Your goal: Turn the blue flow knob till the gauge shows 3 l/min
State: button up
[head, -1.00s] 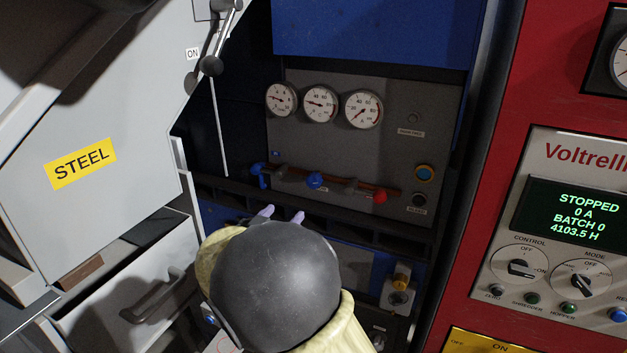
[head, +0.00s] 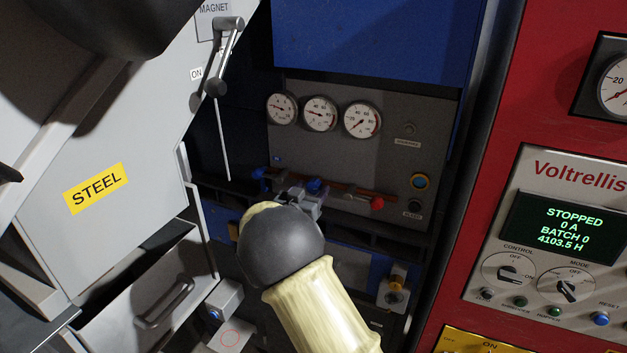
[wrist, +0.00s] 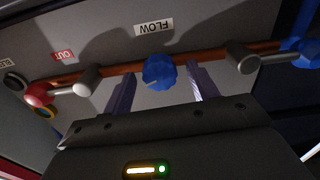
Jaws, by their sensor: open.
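The blue flow knob (wrist: 160,72) sits on a copper pipe under a FLOW label (wrist: 154,26) in the wrist view. In the head view the knob (head: 315,186) is partly hidden behind my gripper (head: 300,196). My gripper (wrist: 162,86) is open in the wrist view, with one finger on each side of the knob and visible gaps between. Whether the fingers reach to the knob's depth I cannot tell. Three round gauges (head: 320,114) are in a row above the pipe; their readings are too small to tell, and which one shows flow is not clear.
A red handle (wrist: 38,94) and a blue handle (wrist: 306,54) sit on the pipe's two ends, with grey fittings between. A grey STEEL chute (head: 110,150) stands at left. A red Voltrellis panel (head: 560,140) stands at right.

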jog(key=shift+x, duration=1.1)
jog(key=shift+c, duration=0.5)
jog(key=c, duration=0.9)
jog(key=shift+f+m+b, duration=0.25)
jog(key=shift+m+b, duration=0.25)
jog(key=shift+b, duration=0.3)
jog(key=m+b, duration=0.1)
jog(key=b, duration=0.2)
jog(key=shift+m, duration=0.3)
jog(key=shift+m+b, duration=0.6)
jog(key=shift+b, duration=0.3)
jog(key=shift+r+m+b, duration=0.2)
jog(key=shift+m+b, duration=0.25)
jog(key=shift+m, duration=0.05)
